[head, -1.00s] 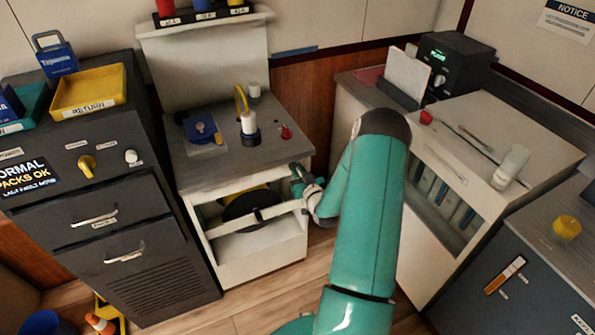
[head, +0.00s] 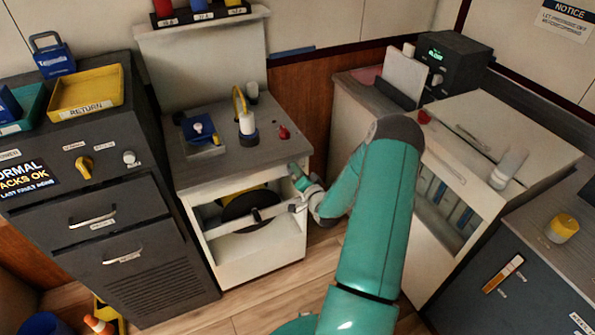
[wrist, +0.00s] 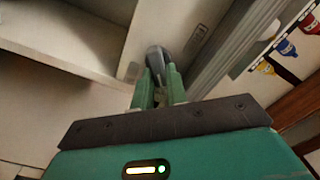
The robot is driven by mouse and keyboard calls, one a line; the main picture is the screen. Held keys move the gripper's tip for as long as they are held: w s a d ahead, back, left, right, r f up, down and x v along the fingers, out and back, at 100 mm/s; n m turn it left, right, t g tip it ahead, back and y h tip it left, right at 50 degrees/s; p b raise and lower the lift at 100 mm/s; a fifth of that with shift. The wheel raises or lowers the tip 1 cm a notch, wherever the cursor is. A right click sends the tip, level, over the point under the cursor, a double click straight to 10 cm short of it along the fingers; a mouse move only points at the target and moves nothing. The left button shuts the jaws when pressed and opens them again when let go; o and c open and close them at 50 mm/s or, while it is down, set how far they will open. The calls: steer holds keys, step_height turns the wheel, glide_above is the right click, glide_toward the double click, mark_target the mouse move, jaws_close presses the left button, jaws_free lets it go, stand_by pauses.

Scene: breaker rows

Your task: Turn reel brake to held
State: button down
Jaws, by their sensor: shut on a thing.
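The reel (head: 240,206), a dark disc with a yellow part behind it, sits in the open front of the white cabinet (head: 262,258). A pale bar crosses the opening in front of it. My gripper (head: 299,181) is at the cabinet's right front edge, below the grey top. In the wrist view my gripper (wrist: 158,92) has its green fingers closed around a dark grey knob or handle (wrist: 156,58), which looks like the reel brake. The fingers hide part of it. No brake marking is readable.
On the cabinet top stand a white cylinder (head: 247,123) with a yellow loop, a blue piece (head: 199,129) and a red knob (head: 283,132). A dark drawer unit (head: 120,235) is at left. A white rack cabinet (head: 480,150) is at right. Floor shows between them.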

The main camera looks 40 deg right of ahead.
steer(key=shift+d+f+m, duration=0.1)
steer(key=shift+f+m, duration=0.05)
steer(key=shift+m, duration=1.75)
steer(key=shift+d+f+m, duration=0.1)
steer(key=shift+f+m, duration=0.05)
steer(key=shift+m, duration=1.75)
steer(key=c, duration=1.4)
jaws_free()
steer(key=shift+s, duration=0.1)
steer(key=v, duration=1.3)
steer(key=shift+s+a, duration=0.25)
